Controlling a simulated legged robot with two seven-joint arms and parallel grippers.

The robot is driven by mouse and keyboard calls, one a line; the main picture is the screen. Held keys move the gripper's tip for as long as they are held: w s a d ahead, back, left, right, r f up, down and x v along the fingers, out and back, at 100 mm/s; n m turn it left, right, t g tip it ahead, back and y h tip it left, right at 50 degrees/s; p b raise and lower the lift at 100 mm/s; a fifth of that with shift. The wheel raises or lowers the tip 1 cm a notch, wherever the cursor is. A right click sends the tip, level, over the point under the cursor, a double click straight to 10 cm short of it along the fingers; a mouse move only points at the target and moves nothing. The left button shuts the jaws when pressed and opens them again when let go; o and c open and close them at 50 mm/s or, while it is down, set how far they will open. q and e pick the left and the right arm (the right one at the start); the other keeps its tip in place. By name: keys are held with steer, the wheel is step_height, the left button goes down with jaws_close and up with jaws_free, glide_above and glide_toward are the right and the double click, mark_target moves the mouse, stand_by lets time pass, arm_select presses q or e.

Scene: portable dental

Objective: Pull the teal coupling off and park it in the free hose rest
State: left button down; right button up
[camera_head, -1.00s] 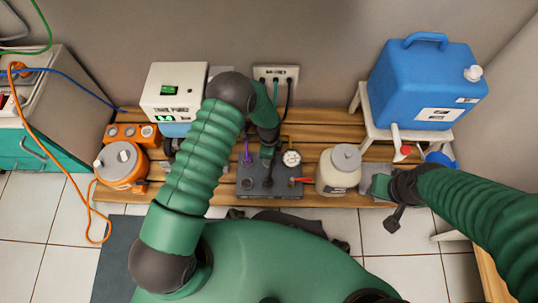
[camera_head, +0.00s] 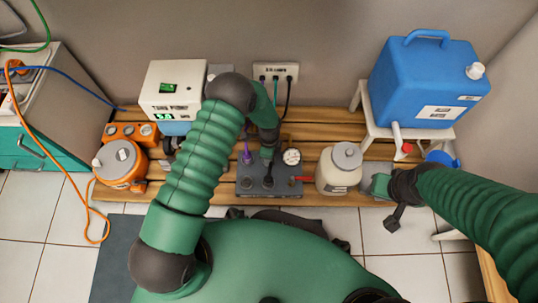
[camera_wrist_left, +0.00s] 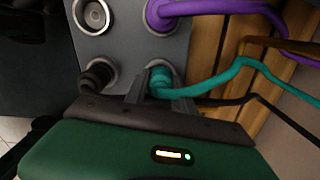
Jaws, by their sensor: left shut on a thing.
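The teal coupling (camera_wrist_left: 160,80) sits at the lower right socket of a dark grey block in the left wrist view, with a teal hose (camera_wrist_left: 225,75) running off right. My left gripper (camera_wrist_left: 148,88) is shut on the coupling, which still appears at its socket. The dark grey block (camera_head: 250,187) shows in the head view below my left gripper (camera_head: 267,150), which hides part of it. A purple coupling (camera_wrist_left: 155,15), a black coupling (camera_wrist_left: 100,76) and an empty ringed opening (camera_wrist_left: 93,14) share the block. I cannot tell which opening is the free hose rest.
My right gripper (camera_head: 396,212) hangs at the bench's right end; its jaws are unclear. A cream jar (camera_head: 338,172) and a gauge (camera_head: 291,157) stand right of my left gripper. An orange pot (camera_head: 119,165) and white unit (camera_head: 172,88) stand left. A blue canister (camera_head: 425,85) is on a stool.

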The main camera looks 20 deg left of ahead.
arm_select(q)
steer(key=shift+f, duration=0.15)
steer(key=c, duration=1)
jaws_free()
steer(key=shift+o, duration=0.2)
step_height(320, 180, up, 17)
steer(key=p, duration=0.9)
steer(key=shift+p, duration=0.35)
